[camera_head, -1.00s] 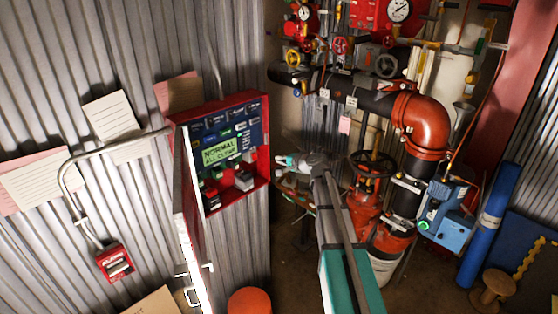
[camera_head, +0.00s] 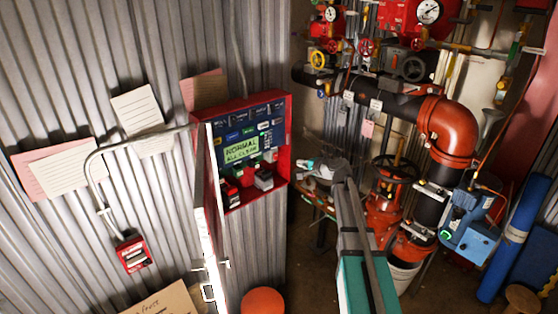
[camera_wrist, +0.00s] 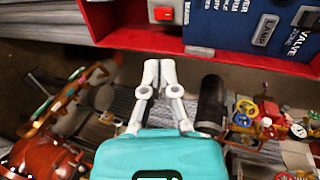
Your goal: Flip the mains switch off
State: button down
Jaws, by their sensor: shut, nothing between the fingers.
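The mains switch (camera_wrist: 163,14) is a small red rocker at the top of the wrist view, beside a label reading MAINS. It sits at the edge of the red-framed control panel (camera_head: 240,146), whose green display reads NORMAL ALL CLEAR. I cannot clearly single out the switch in the head view. My gripper (camera_wrist: 161,68) is shut and empty, its pale fingertips together just short of the panel's red rim. In the head view my gripper (camera_head: 308,166) is just right of the panel, pointing left. It appears apart from the switch.
The panel's open door (camera_head: 207,220) stands out at its left. Right of my arm are a large red-and-black riser pipe (camera_head: 446,130), a handwheel valve (camera_head: 394,168) and a blue pump unit (camera_head: 470,225). A red wall box (camera_head: 133,254) hangs at lower left.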

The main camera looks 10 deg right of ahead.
aim_at(276, 158)
jog(key=shift+w, duration=0.1)
jog(key=b+x, duration=0.4)
jog(key=x, duration=0.7)
jog(key=shift+w+a+f, duration=0.15)
jog(key=shift+w, duration=0.2)
jog(key=shift+x, duration=1)
jog(key=shift+a, duration=0.1)
